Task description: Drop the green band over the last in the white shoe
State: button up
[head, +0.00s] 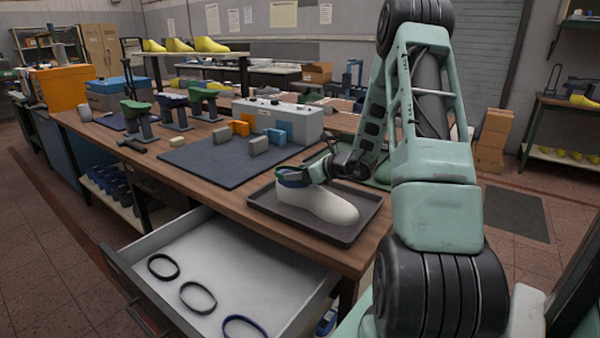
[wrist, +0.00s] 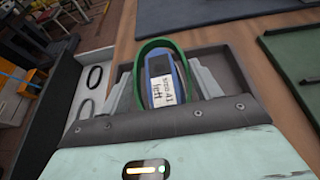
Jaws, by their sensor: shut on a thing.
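The white shoe (head: 325,205) sits on a dark tray (head: 362,222) near the bench's front edge. In the wrist view the last (wrist: 182,70) shows as a blue-edged top with a white printed label. My gripper (head: 296,178) is over the shoe's opening at its left end, shut on the green band (wrist: 138,60). The band is an upright-looking loop that frames the last's top in the wrist view (wrist: 165,88). The band's lower part is hidden by my gripper, and I cannot tell whether it is around the last or just above it.
A dark mat (head: 205,170) with grey, orange and blue blocks lies behind the tray. Lasts on stands (head: 172,108) are at the back left.

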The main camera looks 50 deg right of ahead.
jog(key=shift+f, duration=0.2)
jog(key=o, duration=1.1)
jog(key=b+v, duration=0.1)
jog(key=v, duration=1.6)
jog(key=shift+s+r, duration=0.2)
